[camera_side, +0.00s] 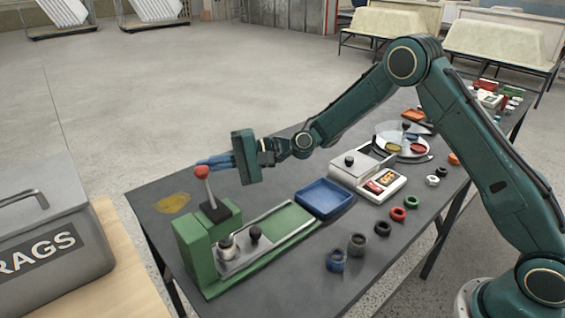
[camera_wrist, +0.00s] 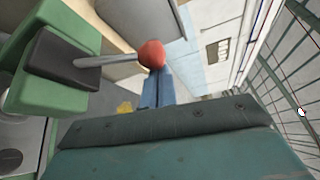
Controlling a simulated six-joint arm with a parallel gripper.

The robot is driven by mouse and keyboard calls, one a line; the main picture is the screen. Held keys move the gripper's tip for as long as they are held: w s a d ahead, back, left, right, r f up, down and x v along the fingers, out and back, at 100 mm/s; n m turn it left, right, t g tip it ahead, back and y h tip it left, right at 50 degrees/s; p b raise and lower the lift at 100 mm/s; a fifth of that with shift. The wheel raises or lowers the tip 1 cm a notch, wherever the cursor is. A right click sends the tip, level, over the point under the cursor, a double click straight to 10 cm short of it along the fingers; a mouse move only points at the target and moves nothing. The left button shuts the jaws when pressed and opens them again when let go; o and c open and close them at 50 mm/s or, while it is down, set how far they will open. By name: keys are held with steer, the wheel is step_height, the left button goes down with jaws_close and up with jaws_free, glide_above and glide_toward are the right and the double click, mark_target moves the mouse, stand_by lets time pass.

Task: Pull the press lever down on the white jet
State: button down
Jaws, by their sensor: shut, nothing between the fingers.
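The green press (camera_side: 192,250) stands at the table's left end. Its lever (camera_side: 208,190) is a metal rod in a black slot block, standing nearly upright with a red ball knob (camera_side: 202,172) on top. A small whitish piece, perhaps the white jet (camera_side: 227,246), sits on the grey slide plate at the press.
A black knob (camera_side: 255,232) stands on the slide plate. A blue tray (camera_side: 324,198), a white box (camera_side: 362,163) and several coloured rings (camera_side: 397,214) lie to the right. A yellow cloth (camera_side: 172,203) lies behind the press. A grey RAGS bin (camera_side: 50,215) is at left.

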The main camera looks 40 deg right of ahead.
mark_target(201, 171)
steer(key=shift+s+r, duration=0.15)
steer(key=shift+s, duration=0.15)
steer(key=shift+s+r, duration=0.4)
steer(key=shift+s, duration=0.4)
steer(key=shift+s+r, duration=0.2)
steer(key=shift+s, duration=2.05)
steer(key=shift+s+f, duration=0.25)
steer(key=shift+s, duration=0.25)
steer(key=shift+s+a, duration=0.15)
